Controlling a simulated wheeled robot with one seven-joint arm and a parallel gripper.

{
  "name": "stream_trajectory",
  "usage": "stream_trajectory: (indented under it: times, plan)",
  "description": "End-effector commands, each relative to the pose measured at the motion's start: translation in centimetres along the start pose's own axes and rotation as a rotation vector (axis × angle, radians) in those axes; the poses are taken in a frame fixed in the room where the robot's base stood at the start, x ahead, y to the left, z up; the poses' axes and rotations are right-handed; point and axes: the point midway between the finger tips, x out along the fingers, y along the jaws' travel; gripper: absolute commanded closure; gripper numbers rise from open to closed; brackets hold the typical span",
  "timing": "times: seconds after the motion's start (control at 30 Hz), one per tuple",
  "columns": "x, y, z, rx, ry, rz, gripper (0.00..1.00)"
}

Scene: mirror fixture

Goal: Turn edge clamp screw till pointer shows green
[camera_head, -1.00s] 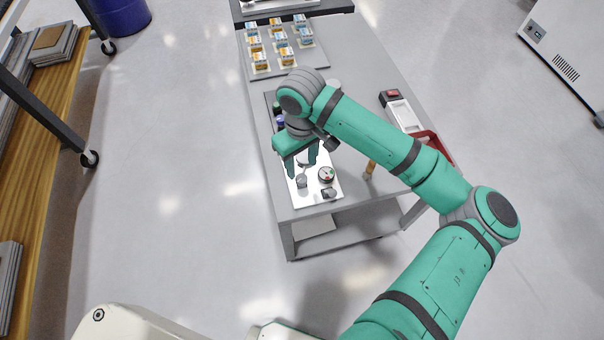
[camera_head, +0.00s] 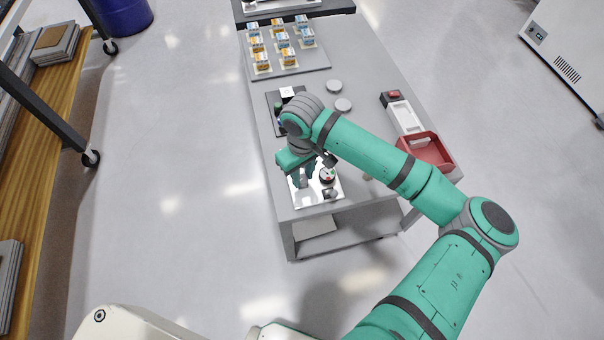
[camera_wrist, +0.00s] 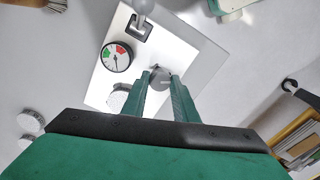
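The white fixture plate (camera_head: 320,199) lies at the near end of the grey table; it also shows in the wrist view (camera_wrist: 190,50). On it is a round gauge (camera_wrist: 117,57) with a green zone at left and a red zone at upper right. Its dark pointer seems to lie outside the green, but it is small. A grey round screw knob (camera_wrist: 160,76) sits between the fingertips of my gripper (camera_wrist: 161,78). The fingers are apart, one on each side of the knob; I cannot tell whether they touch it. My gripper (camera_head: 302,178) is low over the plate's left part.
A second ridged knob (camera_wrist: 119,96) is left of the fingers, and a ball-ended post (camera_wrist: 142,8) stands beyond the gauge. A red bin (camera_head: 427,150) is at the table's right edge. Behind are a dark tray (camera_head: 272,103), two grey discs (camera_head: 343,104) and several small boxes (camera_head: 284,43).

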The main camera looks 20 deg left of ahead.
Motion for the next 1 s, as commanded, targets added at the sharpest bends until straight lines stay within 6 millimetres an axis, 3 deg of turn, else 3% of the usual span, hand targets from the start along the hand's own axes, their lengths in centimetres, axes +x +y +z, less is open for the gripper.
stream_trajectory:
  times: [0.17, 0.6, 0.93, 0.97, 1.0]
  plan:
    - [-0.01, -0.14, -0.03, -0.025, 0.001, -0.003, 0.96]
    - [-0.06, -0.19, -0.1, -0.293, 0.002, -0.001, 0.96]
    - [-0.1, -0.16, -0.16, -0.304, 0.004, 0.0, 0.96]
    - [-0.1, -0.16, -0.16, -0.304, 0.004, 0.0, 0.67]
    - [-0.1, -0.15, -0.15, -0.303, 0.003, 0.0, 0.57]
